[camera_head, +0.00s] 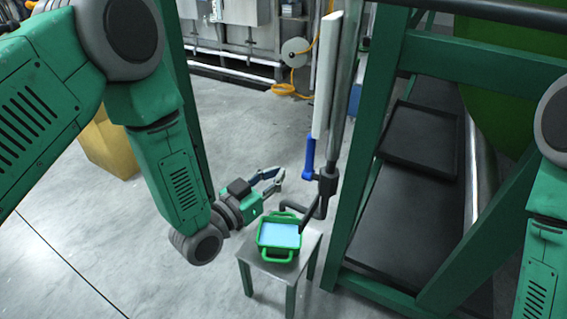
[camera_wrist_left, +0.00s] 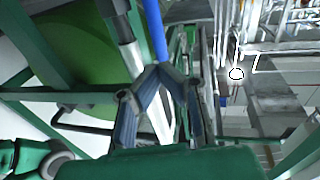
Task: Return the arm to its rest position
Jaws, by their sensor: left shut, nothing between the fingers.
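My left gripper (camera_head: 278,176) is shut and empty. In the head view it hangs above and left of the green tub, with a gap between its fingertips and the blue lever handle (camera_head: 309,158) on the upright pipe. The green tub (camera_head: 281,254) has two handles, holds light blue liquid and stands on a small stool. The pipe's bent spout (camera_head: 309,218) ends over the tub's right side. In the left wrist view, the blue handle (camera_wrist_left: 155,32) shows beyond my left gripper's fingers (camera_wrist_left: 160,74). My right gripper is out of view.
A green frame (camera_head: 362,150) with dark trays stands close on the right. The grey stool (camera_head: 266,272) is under the tub. A yellow box (camera_head: 108,146) is behind my left arm. Open concrete floor lies left of the stool.

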